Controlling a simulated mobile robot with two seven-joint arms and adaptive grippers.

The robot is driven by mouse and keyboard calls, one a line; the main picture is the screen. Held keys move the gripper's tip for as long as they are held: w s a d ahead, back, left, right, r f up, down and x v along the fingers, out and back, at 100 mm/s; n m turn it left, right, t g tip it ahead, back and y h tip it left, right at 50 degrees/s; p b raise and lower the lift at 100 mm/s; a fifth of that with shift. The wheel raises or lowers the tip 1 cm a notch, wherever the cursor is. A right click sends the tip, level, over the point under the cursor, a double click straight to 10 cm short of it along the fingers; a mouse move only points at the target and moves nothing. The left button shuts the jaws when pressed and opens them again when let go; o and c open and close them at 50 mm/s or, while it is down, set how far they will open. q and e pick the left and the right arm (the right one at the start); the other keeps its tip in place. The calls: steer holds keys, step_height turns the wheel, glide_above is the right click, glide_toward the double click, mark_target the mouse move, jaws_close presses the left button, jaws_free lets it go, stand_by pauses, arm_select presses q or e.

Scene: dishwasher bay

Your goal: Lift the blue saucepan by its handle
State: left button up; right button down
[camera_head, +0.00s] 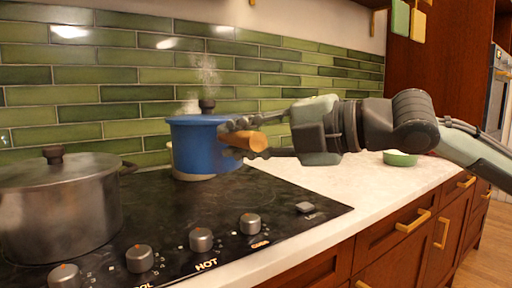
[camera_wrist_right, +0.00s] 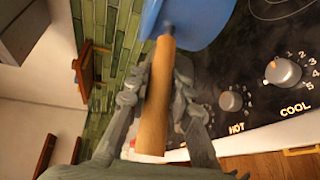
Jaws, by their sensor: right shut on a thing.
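The blue saucepan (camera_head: 200,146) is upright at the back right of the black hob in the head view, with a dark lid knob and pale steam above it. Its wooden handle (camera_head: 246,141) points right toward the camera. My right gripper (camera_head: 238,138) is shut on this handle, one finger on each side. In the right wrist view the wooden handle (camera_wrist_right: 154,108) runs between the fingers up to the blue pan wall (camera_wrist_right: 196,22). A pale band shows under the pan; whether the pan touches the hob I cannot tell. My left gripper is not in view.
A large grey lidded pot (camera_head: 58,208) stands on the hob (camera_head: 180,215) at left. Several knobs line its front edge. Green wall tiles (camera_head: 120,92) are close behind the pan.

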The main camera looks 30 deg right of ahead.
steer(key=shift+s+a+r, duration=0.1)
steer(key=shift+a+r, duration=0.15)
steer(key=shift+r, duration=0.2)
steer(key=shift+a+r+p, duration=0.2)
steer(key=shift+r+p, duration=1.4)
steer(key=shift+p, duration=0.25)
steer(key=shift+f, duration=0.1)
